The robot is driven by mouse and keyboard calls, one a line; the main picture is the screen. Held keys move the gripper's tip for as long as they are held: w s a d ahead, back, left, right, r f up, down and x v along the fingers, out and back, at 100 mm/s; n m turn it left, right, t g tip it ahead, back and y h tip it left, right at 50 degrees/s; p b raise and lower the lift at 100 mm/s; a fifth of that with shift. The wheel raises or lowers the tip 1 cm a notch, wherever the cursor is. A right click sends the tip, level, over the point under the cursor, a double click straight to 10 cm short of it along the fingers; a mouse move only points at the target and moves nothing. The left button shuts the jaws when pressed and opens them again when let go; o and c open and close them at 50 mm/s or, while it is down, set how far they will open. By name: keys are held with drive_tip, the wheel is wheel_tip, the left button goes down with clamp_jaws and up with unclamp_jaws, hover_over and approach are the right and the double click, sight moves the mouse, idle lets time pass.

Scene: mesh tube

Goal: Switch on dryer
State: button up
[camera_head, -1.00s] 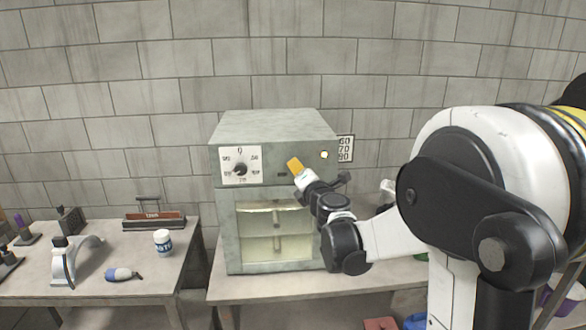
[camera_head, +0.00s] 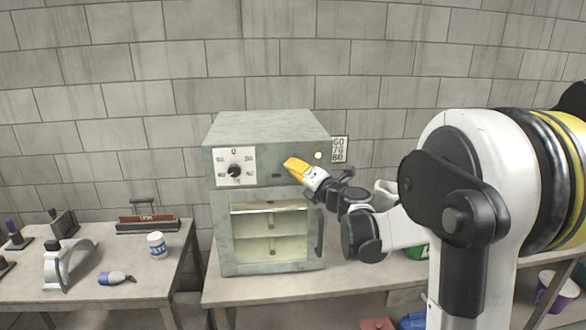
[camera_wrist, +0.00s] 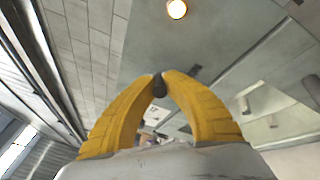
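The dryer (camera_head: 222,195) is the grey cabinet on the bench, with a shut glass door. A round dial (camera_head: 235,169) is at the left of its top panel. A round lamp (camera_head: 318,155) is at the right; in the wrist view the lamp (camera_wrist: 177,9) looks bright with an orange rim. My gripper (camera_head: 290,163) is at the panel, between dial and lamp. In the wrist view its yellow fingertips are nearly together around a small dark stub (camera_wrist: 159,90), which looks like the switch. In the head view the fingers hide that spot.
The door handle (camera_head: 319,232) is below my gripper. A side table (camera_head: 60,278) at left holds a white jar (camera_head: 157,246) and several tools. The space before the door is clear.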

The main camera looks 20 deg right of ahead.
drive_tip(key=o, duration=0.5)
drive_tip(key=shift+c, duration=0.2)
drive_tip(key=shift+s, duration=0.1)
drive_tip(key=s+d, duration=0.1)
drive_tip(key=s, duration=1)
drive_tip(key=shift+s+d, duration=0.25)
drive_tip(key=shift+s, duration=0.15)
